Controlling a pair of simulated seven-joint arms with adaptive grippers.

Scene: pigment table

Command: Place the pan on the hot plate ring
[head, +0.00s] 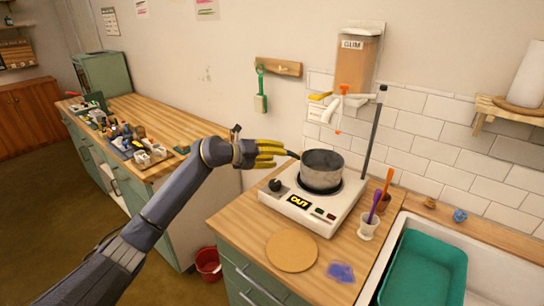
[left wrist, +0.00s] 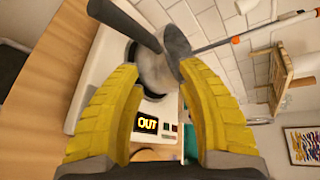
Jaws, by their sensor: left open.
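The grey metal pan (head: 322,172) stands upright at the white hot plate (head: 301,213), over its dark ring (head: 335,191). I cannot tell whether its base sits fully centred on the ring. Its dark handle (head: 293,155) points left toward my left gripper (head: 272,153). The left gripper's yellow fingers are open beside the handle end. In the left wrist view the fingers (left wrist: 165,95) are spread apart, with the pan (left wrist: 153,70) and the dark handle (left wrist: 126,22) beyond them. The hot plate display reads OUT. My right gripper is not in view.
A dark upright rod (head: 374,135) stands behind the hot plate. A white cup (head: 368,228) with a purple tool stands right of it. A round cork-coloured mat (head: 291,250) and purple pigment (head: 341,272) lie in front. A sink with a green basin (head: 425,275) is at right.

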